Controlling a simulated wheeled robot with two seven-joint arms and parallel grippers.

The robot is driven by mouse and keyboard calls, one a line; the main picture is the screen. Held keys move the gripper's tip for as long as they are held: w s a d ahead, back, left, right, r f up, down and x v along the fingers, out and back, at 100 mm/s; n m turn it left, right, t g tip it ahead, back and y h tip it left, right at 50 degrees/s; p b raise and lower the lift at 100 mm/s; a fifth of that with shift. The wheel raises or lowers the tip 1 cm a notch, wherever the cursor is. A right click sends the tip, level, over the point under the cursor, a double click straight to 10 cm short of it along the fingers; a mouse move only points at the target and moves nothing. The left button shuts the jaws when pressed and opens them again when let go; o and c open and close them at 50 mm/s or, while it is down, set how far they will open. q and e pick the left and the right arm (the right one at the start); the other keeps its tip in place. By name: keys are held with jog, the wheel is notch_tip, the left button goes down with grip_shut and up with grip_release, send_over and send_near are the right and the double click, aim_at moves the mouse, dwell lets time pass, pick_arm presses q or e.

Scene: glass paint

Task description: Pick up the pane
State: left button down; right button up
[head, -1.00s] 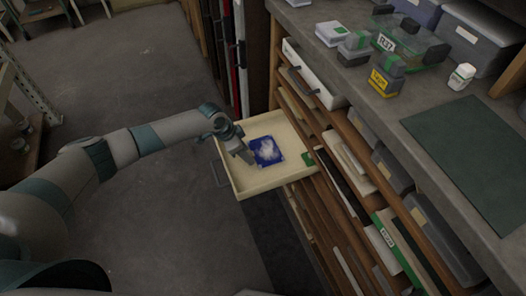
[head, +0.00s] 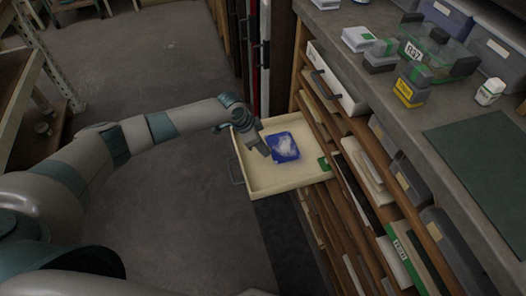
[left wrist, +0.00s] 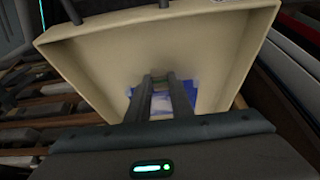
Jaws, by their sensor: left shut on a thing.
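The pane (head: 283,146) is a blue square with a white cloudy patch. It is in the open cream drawer (head: 262,184), and it also shows in the left wrist view (left wrist: 185,92), partly hidden behind my fingers. My left gripper (head: 266,151) reaches into the drawer from the left and is shut on the pane's left edge. Its fingers (left wrist: 160,80) point down into the drawer in the left wrist view. I cannot tell whether the pane touches the drawer floor. My right gripper is not in view.
A small green piece (head: 324,163) lies at the drawer's right side. The cabinet's other shelves hold boxes and panels. Open floor is left of the drawer.

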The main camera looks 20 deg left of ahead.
pick_arm(q)
jog(key=s+d+r, duration=0.7)
jog(key=d, duration=0.1)
jog(key=shift+s+d+r, duration=0.4)
jog(key=s+a+r+n+t+y, duration=0.1)
jog(key=a+r+n, duration=0.4)
jog(key=r, duration=0.6)
jog(key=s+a+r+n+t+y, duration=0.1)
jog(key=a+r+n, duration=0.4)
jog(key=r, duration=0.6)
jog(key=shift+s+n+y, duration=0.6)
jog(key=shift+y, duration=0.2)
jog(key=shift+d+r, duration=0.1)
